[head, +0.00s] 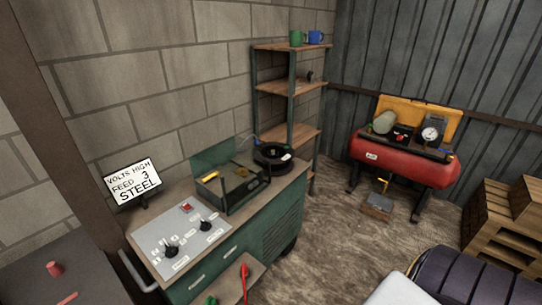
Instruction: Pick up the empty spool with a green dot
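A black round spool (273,156) sits at the far end of the wooden top of a green cabinet, beside an open green box. It has a pale patch on its rim. No green dot can be made out on it, and I cannot tell whether it is empty. Neither of my grippers is in view.
The green cabinet (275,228) carries a control panel (180,238) with knobs, the open green box (233,188) and a sign (132,181). A shelf (289,87) with mugs stands behind. A red compressor (405,160) and wooden pallets (502,222) are right.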

